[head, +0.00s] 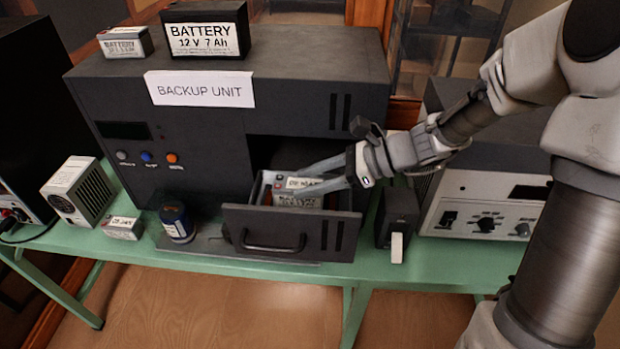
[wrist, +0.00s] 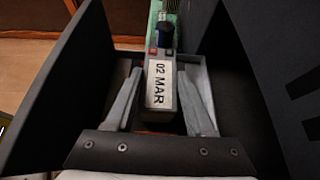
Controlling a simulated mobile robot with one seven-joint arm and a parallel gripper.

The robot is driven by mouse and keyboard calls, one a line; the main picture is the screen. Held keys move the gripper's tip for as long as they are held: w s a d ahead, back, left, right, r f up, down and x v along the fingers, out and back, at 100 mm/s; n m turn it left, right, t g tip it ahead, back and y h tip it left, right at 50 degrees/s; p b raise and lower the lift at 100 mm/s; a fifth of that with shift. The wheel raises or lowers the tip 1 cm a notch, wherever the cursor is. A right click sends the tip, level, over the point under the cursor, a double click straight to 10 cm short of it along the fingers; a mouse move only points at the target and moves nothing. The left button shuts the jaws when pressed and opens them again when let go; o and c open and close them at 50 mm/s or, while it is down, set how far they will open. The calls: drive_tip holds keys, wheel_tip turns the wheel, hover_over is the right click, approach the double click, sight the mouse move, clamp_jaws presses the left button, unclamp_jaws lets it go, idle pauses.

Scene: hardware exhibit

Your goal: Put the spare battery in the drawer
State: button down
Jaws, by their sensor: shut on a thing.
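The drawer (head: 270,226) of the dark grey backup unit (head: 335,75) is pulled open. My gripper (head: 312,179) reaches into it from the right. It is shut on a small grey battery (head: 297,200), its fingers along two sides. The battery's top label reads "02 MAR" in the wrist view (wrist: 160,84), with red and dark terminals at its far end. The battery is between the drawer's walls; I cannot tell whether it touches the floor. In the wrist view my gripper (wrist: 159,72) hides the near part of the drawer.
A large 12 V 7 Ah battery (head: 207,34) and a small battery (head: 125,43) stand on the unit. Another small battery (head: 122,228), a blue can (head: 177,223) and a vented box (head: 78,191) stand left on the green bench (head: 305,274). A dark box (head: 398,215) stands close right of the drawer.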

drive_tip(key=shift+f, duration=0.2)
drive_tip(key=shift+c, duration=0.9)
unclamp_jaws()
drive_tip(key=shift+f, duration=0.1)
